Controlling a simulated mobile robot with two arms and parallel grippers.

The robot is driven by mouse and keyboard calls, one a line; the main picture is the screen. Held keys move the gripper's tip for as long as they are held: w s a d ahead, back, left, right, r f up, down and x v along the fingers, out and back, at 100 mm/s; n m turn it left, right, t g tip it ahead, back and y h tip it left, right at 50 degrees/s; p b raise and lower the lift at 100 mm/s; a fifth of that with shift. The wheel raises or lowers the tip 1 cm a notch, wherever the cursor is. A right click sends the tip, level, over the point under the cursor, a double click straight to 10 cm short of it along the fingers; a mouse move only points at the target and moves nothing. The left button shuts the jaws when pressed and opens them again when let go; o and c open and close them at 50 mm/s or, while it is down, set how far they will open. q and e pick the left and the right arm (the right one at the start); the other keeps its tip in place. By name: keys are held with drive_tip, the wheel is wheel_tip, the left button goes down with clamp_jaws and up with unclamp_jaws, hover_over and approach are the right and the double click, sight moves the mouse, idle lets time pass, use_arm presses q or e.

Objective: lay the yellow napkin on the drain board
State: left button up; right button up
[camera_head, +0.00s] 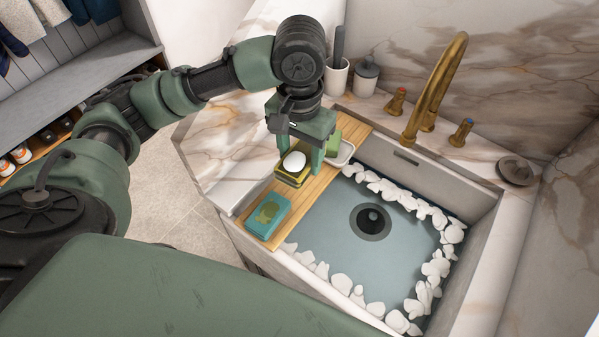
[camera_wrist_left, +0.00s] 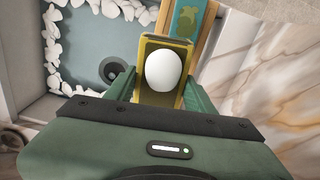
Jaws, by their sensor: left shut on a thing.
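The yellow napkin (camera_head: 291,179) looks like a thick folded block with a dark edge and a white oval on its top face. It also shows in the left wrist view (camera_wrist_left: 160,98). My left gripper (camera_head: 303,165) points down and is shut on it, with a finger on either side. The napkin is over the wooden drain board (camera_head: 319,187); I cannot tell whether it touches the wood. The drain board lies across the left side of the sink. My right gripper is not in view.
A teal folded block with a yellow-green motif (camera_head: 267,213) lies on the board's near end. A white dish with a green sponge (camera_head: 341,152) is at its far end. The sink (camera_head: 350,255) holds white pebbles. A brass faucet (camera_head: 436,88) stands behind.

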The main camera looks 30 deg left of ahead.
use_arm(q)
drive_tip(key=w+a+r+m+p, duration=0.1)
drive_tip(key=w+a+r+p, duration=0.25)
drive_tip(key=w, duration=0.35)
drive_tip(key=f, duration=0.9)
drive_tip(key=f+p, duration=0.1)
drive_tip(key=f, duration=0.9)
drive_tip(key=shift+s+d, duration=0.1)
drive_tip(key=shift+s, duration=0.1)
drive_tip(key=o, duration=1.5)
drive_tip(key=shift+f, duration=0.1)
drive_tip(key=shift+c, duration=0.2)
wheel_tip(320, 180, up, 12)
